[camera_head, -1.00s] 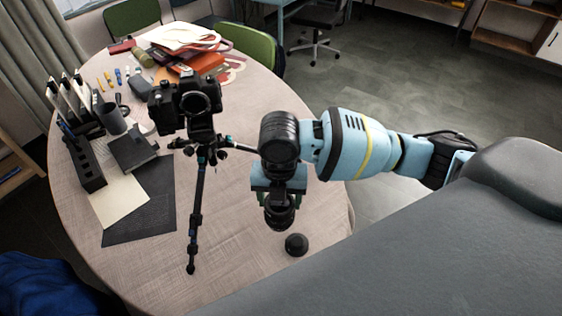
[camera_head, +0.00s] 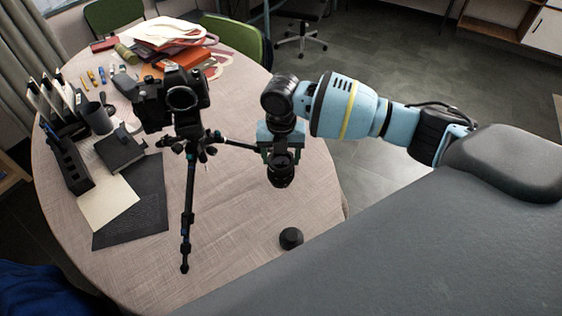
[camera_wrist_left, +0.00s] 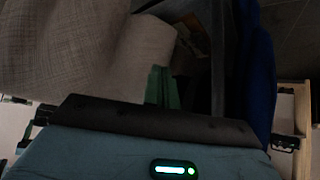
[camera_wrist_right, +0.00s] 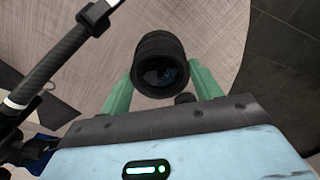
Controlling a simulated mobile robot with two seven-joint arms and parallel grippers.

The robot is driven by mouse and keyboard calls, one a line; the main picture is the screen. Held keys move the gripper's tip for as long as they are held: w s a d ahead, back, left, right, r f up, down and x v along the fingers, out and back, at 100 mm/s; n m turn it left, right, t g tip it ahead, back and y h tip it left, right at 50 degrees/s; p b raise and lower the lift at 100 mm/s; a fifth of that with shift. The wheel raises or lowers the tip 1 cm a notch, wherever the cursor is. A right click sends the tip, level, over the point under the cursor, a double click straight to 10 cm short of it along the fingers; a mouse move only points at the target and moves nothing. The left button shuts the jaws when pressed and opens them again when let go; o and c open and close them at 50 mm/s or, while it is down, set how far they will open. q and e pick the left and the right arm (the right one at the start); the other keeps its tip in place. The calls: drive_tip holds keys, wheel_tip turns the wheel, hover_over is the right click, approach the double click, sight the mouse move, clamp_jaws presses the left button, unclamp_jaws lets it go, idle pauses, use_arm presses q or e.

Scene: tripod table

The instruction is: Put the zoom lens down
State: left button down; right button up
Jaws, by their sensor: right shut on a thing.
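The zoom lens (camera_head: 282,172) is a black ribbed cylinder, held above the right part of the table. My right gripper (camera_head: 281,153) is shut on it, and the lens hangs below the gripper body. In the right wrist view the lens (camera_wrist_right: 161,66) sits between the two green fingers, its glass end facing the camera. My left gripper (camera_wrist_left: 162,88) shows only in the left wrist view; its green fingers are together at the middle, with nothing seen between them, beside the pale tablecloth.
A black camera (camera_head: 172,97) stands on a tripod (camera_head: 188,205) left of the lens. A small black cap-like piece (camera_head: 290,238) lies near the table's front right edge. The round table (camera_head: 235,215) is bare between them. Papers and desk items crowd the left side.

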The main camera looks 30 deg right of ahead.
wheel_tip(320, 180, down, 3)
drive_tip(key=shift+r, duration=0.15)
drive_tip(key=o, duration=1)
drive_tip(key=shift+o, duration=0.2)
wheel_tip(320, 180, up, 12)
